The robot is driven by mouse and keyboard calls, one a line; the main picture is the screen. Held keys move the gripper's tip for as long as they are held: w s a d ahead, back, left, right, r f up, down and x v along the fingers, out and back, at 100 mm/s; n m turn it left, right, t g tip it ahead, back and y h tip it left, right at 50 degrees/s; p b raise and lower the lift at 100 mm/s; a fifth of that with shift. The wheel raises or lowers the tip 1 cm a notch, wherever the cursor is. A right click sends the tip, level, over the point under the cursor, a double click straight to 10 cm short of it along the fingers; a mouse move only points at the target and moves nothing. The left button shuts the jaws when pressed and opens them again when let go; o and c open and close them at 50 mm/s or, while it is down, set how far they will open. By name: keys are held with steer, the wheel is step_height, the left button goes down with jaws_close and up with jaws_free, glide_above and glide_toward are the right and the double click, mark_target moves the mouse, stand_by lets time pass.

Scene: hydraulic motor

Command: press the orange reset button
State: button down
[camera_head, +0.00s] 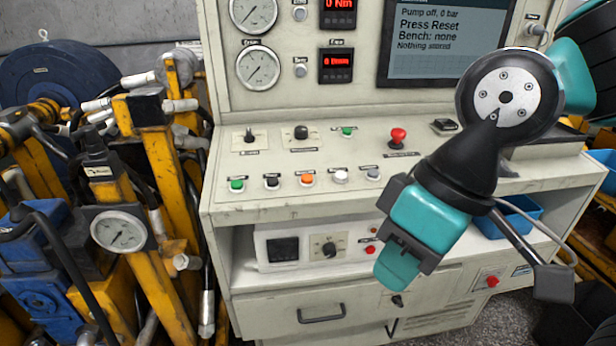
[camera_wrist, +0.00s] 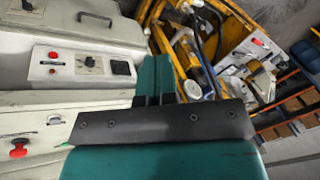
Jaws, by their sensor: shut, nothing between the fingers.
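The orange reset button (camera_head: 307,180) sits in the lower row of buttons on the sloped panel of the grey bench, between a black button (camera_head: 272,183) and a white one (camera_head: 340,176). My gripper (camera_head: 392,283) is shut and empty, with teal fingers pointing down. In the head view it appears in front of the bench, right of and lower than the orange button, and apart from it. The wrist view shows the shut fingers (camera_wrist: 153,72) from behind. I cannot make out the orange button in the wrist view.
A red mushroom button (camera_head: 398,136) stands up from the panel; it also shows in the wrist view (camera_wrist: 18,148). A screen (camera_head: 440,45) reads "Press Reset". Yellow and blue hydraulic equipment (camera_head: 165,160) crowds the left. Blue bins (camera_head: 520,215) are at right.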

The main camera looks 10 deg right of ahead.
stand_by(0.4)
step_height(320, 180, up, 2)
steer(key=m+t+y+p, duration=0.1)
steer(key=m+t+p, duration=0.8)
steer(key=m+p, duration=1.4)
glide_above(307, 181)
steer(key=s+b, duration=0.1)
steer(key=b, duration=0.2)
steer(key=m, duration=0.3)
steer(key=shift+s+a+r, duration=0.1)
steer(key=shift+s+r, duration=0.05)
steer(key=shift+s, duration=0.05)
steer(key=f+b, duration=0.2)
steer(key=f, duration=0.1)
steer(key=w+f+b, duration=0.1)
steer(key=f+b, duration=0.4)
steer(key=shift+w+f, duration=0.15)
steer(key=shift+f, duration=0.2)
steer(key=shift+f, duration=0.15)
steer(key=shift+w+f, duration=0.1)
steer(key=shift+f, duration=0.2)
